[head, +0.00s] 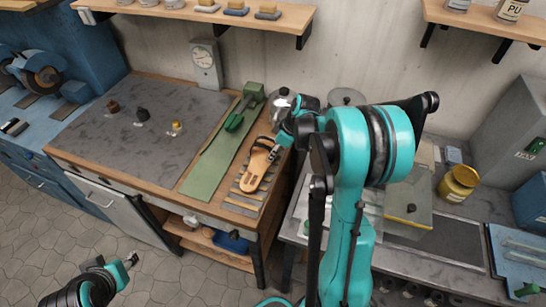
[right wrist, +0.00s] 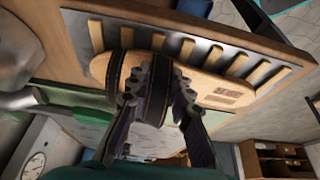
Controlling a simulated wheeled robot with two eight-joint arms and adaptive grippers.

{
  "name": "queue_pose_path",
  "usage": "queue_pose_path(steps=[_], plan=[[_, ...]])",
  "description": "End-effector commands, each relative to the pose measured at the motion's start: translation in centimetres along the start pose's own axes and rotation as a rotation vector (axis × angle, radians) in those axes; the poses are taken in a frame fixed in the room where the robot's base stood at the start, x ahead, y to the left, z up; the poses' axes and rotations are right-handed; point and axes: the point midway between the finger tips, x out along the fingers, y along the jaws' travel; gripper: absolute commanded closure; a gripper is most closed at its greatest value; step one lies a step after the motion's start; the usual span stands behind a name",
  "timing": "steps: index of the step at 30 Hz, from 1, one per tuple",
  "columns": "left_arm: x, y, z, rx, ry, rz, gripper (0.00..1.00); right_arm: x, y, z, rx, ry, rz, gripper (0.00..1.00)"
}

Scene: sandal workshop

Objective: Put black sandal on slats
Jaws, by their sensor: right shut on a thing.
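The black sandal (head: 256,163), with a tan footbed and dark straps, is over the slats (head: 243,199) at the right end of the workbench. In the right wrist view the sandal (right wrist: 215,88) lies lengthwise across the row of pale slats (right wrist: 187,50). I cannot tell whether its sole touches them. My right gripper (head: 275,151) is shut on the sandal at its straps; its fingers (right wrist: 150,88) hide part of them. My left gripper (head: 131,260) is away from the bench at the lower left, and its jaw opening is unclear.
A green mat (head: 208,170) and a green tool (head: 238,115) lie left of the slats. A grey mat (head: 120,125) holds several small knobs. A round metal pot (head: 279,105) stands behind. A yellow can (head: 458,184) is on the right-hand bench.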

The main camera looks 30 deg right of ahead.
Motion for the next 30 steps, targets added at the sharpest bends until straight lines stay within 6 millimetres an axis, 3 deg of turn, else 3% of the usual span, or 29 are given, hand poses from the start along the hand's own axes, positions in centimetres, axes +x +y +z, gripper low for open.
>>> queue_pose_path(steps=[3,12,13,15,26,30], plan=[[0.5,0.0,0.3,0.0,0.0,0.0,0.6,1.3,0.0,0.5,0.0,0.001,0.0,1.0],[0.6,0.0,0.4,0.0,0.0,0.0,0.6,1.4,0.0,0.6,0.0,0.001,0.0,1.0],[0.6,0.0,0.4,0.0,0.0,0.0,0.6,1.4,0.0,0.6,0.0,0.0,0.0,0.77],[0.5,0.0,0.4,0.0,0.0,0.0,0.6,1.4,0.0,0.6,0.0,0.0,0.0,0.59],[0.3,0.0,0.2,0.0,0.0,0.0,0.6,1.0,0.0,0.4,0.0,0.0,0.0,0.59],[-0.2,0.0,-0.1,0.0,0.0,0.0,0.6,-0.8,0.0,0.4,0.001,0.0,0.001,0.59]])
